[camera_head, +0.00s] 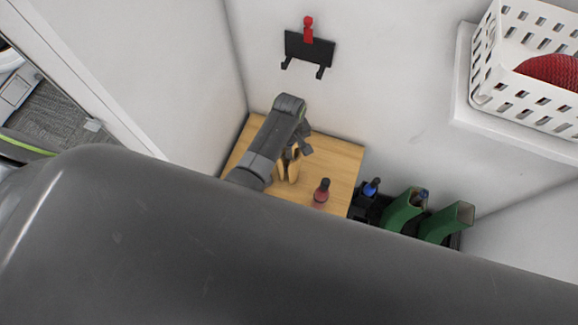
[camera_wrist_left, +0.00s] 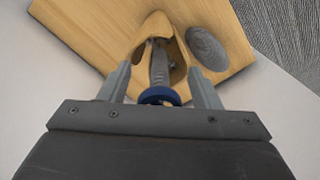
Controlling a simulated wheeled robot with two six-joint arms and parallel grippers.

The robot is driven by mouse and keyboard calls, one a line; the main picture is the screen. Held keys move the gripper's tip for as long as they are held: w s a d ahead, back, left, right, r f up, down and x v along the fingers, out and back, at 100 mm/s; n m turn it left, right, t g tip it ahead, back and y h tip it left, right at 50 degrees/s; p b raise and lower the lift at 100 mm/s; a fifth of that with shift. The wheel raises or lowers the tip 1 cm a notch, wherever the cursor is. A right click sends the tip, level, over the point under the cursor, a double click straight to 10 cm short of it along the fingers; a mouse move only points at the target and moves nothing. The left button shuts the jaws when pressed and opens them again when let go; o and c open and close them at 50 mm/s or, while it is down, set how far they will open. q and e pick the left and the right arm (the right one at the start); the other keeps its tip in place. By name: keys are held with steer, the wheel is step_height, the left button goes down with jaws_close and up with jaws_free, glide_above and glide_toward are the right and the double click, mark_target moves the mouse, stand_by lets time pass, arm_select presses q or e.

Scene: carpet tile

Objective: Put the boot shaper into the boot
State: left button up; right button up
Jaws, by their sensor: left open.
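A tan boot (camera_wrist_left: 178,50) stands on the wooden surface, its opening facing the left wrist camera; part of it shows beneath my gripper in the head view (camera_head: 293,168). The boot shaper, with a grey ribbed shaft (camera_wrist_left: 158,65) and a round blue end (camera_wrist_left: 159,96), reaches into the boot's opening. How deep it sits is hidden. My left gripper (camera_wrist_left: 162,85) is open, its fingers on either side of the shaper and apart from it. In the head view my left gripper (camera_head: 301,143) points down over the boot. My right gripper is not in view.
A dark red bottle (camera_head: 321,193) stands right of the boot on the wooden top (camera_head: 341,158). Green boots (camera_head: 403,209) stand further right beside a blue-topped item (camera_head: 372,187). A grey oval (camera_wrist_left: 207,48) lies beside the boot. Walls close in the back and left.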

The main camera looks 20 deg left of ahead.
arm_select(q)
jaws_close()
stand_by(0.4)
steer(key=shift+r, duration=0.15)
